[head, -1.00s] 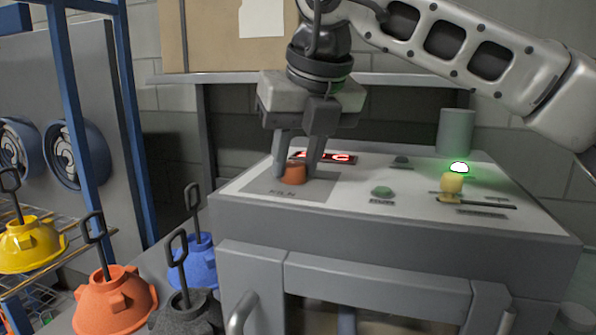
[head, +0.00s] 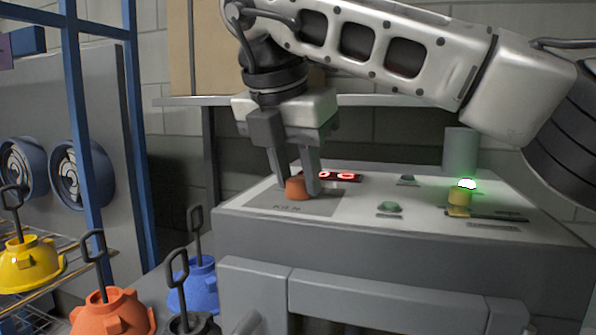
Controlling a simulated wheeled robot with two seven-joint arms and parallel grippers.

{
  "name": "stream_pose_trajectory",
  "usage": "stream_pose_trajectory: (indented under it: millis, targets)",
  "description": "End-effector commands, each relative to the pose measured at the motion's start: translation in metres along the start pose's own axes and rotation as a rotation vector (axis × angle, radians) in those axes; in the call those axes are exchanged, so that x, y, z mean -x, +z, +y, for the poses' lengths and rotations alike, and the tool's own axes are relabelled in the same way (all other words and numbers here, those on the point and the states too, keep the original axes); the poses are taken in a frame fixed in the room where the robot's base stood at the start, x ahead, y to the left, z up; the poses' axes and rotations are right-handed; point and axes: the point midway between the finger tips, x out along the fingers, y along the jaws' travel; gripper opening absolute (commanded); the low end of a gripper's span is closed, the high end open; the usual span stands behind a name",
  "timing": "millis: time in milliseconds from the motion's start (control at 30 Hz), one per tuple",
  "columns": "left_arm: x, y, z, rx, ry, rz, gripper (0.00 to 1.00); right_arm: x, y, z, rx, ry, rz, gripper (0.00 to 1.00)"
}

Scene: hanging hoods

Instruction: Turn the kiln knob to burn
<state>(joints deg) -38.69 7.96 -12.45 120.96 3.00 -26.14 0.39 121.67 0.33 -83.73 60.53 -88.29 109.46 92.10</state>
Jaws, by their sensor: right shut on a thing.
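The kiln knob (head: 297,188) is an orange-brown knob on a grey plate marked KILN, at the left of the panel's top in the head view. My right gripper (head: 297,186) reaches down from above and is shut on the knob, one finger on each side. The fingers hide part of the knob, and I cannot read its setting. A red lit display (head: 345,176) sits just behind the knob, partly hidden by a finger. My left gripper is not in view.
The grey console (head: 400,245) also bears green buttons (head: 390,207), a yellow lever knob (head: 458,197) and a glowing green-white lamp (head: 466,184). Yellow (head: 30,265), orange (head: 112,312) and blue (head: 200,287) hoods with black handles stand at the left, by a blue rack post (head: 78,120).

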Motion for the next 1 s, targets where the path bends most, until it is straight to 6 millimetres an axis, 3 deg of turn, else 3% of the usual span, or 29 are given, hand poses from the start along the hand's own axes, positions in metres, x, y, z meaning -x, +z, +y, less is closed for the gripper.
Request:
stream_pose_trajectory:
  millis: [500, 1000]
  targets:
    - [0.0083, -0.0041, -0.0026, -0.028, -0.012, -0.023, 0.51, 0.0026, 0.0013, 0.0037, -0.404, -0.166, -0.024, 0.07]
    - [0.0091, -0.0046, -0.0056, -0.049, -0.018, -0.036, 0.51, 0.0007, 0.0012, 0.0044, -0.555, -0.226, -0.030, 0.07]
